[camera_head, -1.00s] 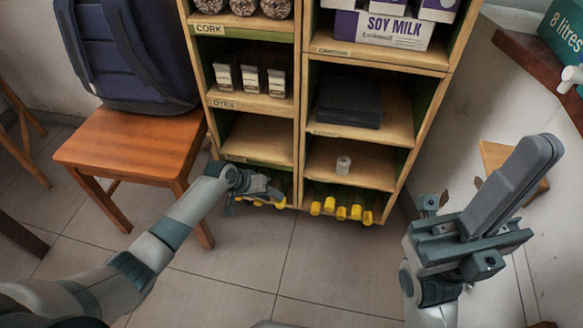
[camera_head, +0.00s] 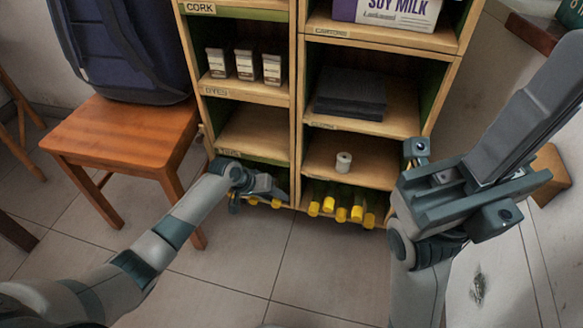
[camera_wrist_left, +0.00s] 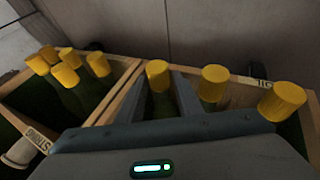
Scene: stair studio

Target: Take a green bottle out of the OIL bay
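The OIL bay (camera_wrist_left: 262,83) shows in the left wrist view at the right, its label reading upside down. Three green bottles with yellow caps stand in it: one in the middle (camera_wrist_left: 158,76), one right of it (camera_wrist_left: 213,84), and one at the far right (camera_wrist_left: 282,101). My left gripper (camera_wrist_left: 163,98) has a finger on each side of the middle bottle's neck; contact is unclear. In the head view my left gripper (camera_head: 262,190) is at the bottom left bay and hides most of its bottles.
The bay beside it holds several yellow-capped bottles (camera_head: 342,214). A wooden divider (camera_wrist_left: 115,92) separates the bays. A white roll (camera_head: 343,162) sits on the shelf above. A wooden chair (camera_head: 120,132) with a backpack stands left. The floor (camera_head: 240,270) in front is clear.

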